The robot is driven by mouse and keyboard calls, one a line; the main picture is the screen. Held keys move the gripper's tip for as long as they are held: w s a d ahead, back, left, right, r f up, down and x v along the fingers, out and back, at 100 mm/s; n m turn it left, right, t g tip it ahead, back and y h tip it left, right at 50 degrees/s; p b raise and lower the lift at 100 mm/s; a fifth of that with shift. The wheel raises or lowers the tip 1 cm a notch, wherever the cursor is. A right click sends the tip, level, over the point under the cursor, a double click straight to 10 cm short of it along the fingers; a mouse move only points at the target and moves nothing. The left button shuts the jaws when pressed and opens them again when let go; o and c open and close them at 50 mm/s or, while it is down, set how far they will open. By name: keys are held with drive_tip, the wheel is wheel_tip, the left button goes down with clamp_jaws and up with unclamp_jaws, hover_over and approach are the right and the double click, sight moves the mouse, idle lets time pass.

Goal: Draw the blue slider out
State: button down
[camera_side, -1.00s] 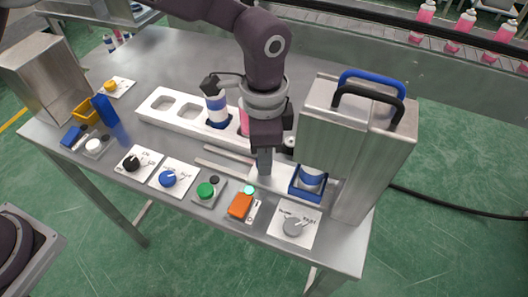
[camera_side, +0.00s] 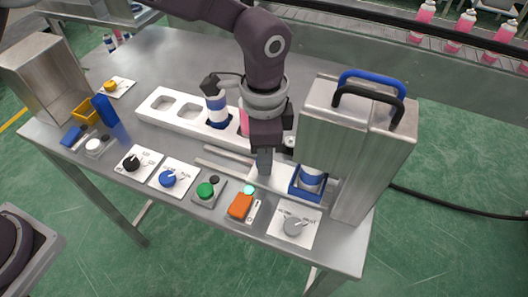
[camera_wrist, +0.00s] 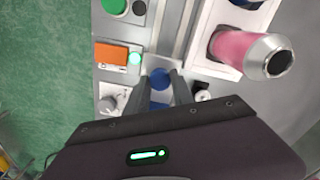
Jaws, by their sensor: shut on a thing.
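The blue slider (camera_side: 306,195) is a blue square nest at the end of a pale plate, at the mouth of the metal crimping machine (camera_side: 345,150). My gripper (camera_side: 264,166) points down at the plate, left of the nest. In the wrist view, my gripper (camera_wrist: 160,76) is shut on a round blue knob (camera_wrist: 160,79), one finger on each side. The side view hides the knob behind the fingers.
A white rack (camera_side: 185,118) holds a blue-banded can (camera_side: 216,110) and a pink can (camera_wrist: 245,48) close behind my gripper. Metal rails (camera_side: 222,160) run left of the plate. A green button (camera_side: 205,190), orange switch (camera_side: 240,205) and grey dial (camera_side: 294,226) line the front edge.

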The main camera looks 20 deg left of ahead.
drive_tip(key=a, duration=1.2)
drive_tip(key=shift+a, duration=0.3)
drive_tip(key=c, duration=1.2)
unclamp_jaws()
drive_tip(key=shift+a, duration=0.1)
drive_tip(key=shift+o, duration=0.5)
drive_tip(key=shift+r, duration=0.1)
wheel_tip(320, 180, up, 7)
